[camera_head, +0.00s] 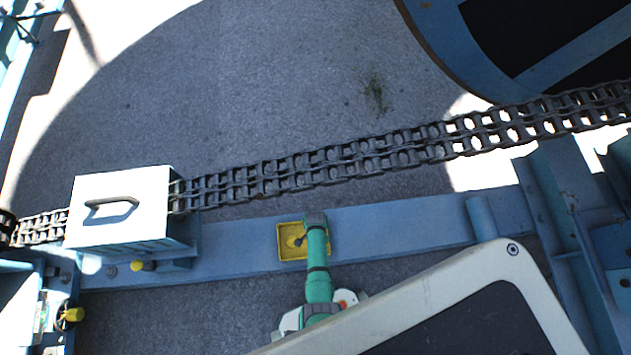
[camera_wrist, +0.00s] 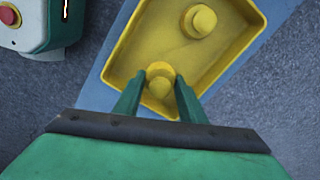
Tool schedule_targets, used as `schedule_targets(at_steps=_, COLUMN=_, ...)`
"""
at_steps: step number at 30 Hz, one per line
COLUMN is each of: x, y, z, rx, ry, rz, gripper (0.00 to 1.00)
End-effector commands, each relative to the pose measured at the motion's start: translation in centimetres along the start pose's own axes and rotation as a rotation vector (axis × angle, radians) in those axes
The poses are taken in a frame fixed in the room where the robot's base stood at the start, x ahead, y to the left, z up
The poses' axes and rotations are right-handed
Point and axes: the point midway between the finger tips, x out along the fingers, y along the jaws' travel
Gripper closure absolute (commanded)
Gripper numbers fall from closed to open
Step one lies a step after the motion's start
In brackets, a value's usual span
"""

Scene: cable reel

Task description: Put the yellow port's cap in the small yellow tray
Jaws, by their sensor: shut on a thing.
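The small yellow tray (camera_head: 284,252) lies on the blue beam in the head view, partly covered by my green arm. It fills the upper middle of the wrist view (camera_wrist: 125,72). My gripper (camera_wrist: 160,92) is shut on a yellow cap (camera_wrist: 159,82), which shows between the two green fingers over the tray's near part. I cannot tell whether the held cap touches the tray floor. Another round yellow cap-like piece (camera_wrist: 199,21) sits inside the tray towards its far end. In the head view my gripper (camera_head: 299,240) is over the tray; its fingers are hard to make out.
The blue beam (camera_head: 400,228) runs under the tray, with a heavy chain (camera_head: 340,163) behind it. A white-topped box (camera_head: 122,205) with a handle stands left. A yellow knob (camera_head: 142,266) is below it, and another yellow part (camera_head: 74,315) is at the lower left.

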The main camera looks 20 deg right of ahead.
Motion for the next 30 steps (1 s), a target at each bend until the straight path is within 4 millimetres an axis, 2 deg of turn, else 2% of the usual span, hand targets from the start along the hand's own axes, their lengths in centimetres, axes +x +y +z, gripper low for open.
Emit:
schedule_targets(at_steps=6, x=2.1, y=0.2, z=0.1, rx=0.0, ry=-0.002, rz=0.003, gripper=0.9)
schedule_targets(at_steps=21, x=2.8, y=0.2, z=0.1, rx=0.001, ry=-0.002, rz=0.002, gripper=0.9)
schedule_targets(at_steps=22, x=2.8, y=0.2, z=0.1, rx=0.001, ry=-0.002, rz=0.002, gripper=0.56)
schedule_targets(at_steps=23, x=2.8, y=0.2, z=0.1, rx=0.001, ry=-0.002, rz=0.002, gripper=0.49)
schedule_targets(at_steps=24, x=2.8, y=0.2, z=0.1, rx=0.001, ry=-0.002, rz=0.002, gripper=0.44)
schedule_targets(at_steps=30, x=2.8, y=0.2, z=0.1, rx=0.001, ry=-0.001, rz=0.002, gripper=0.44)
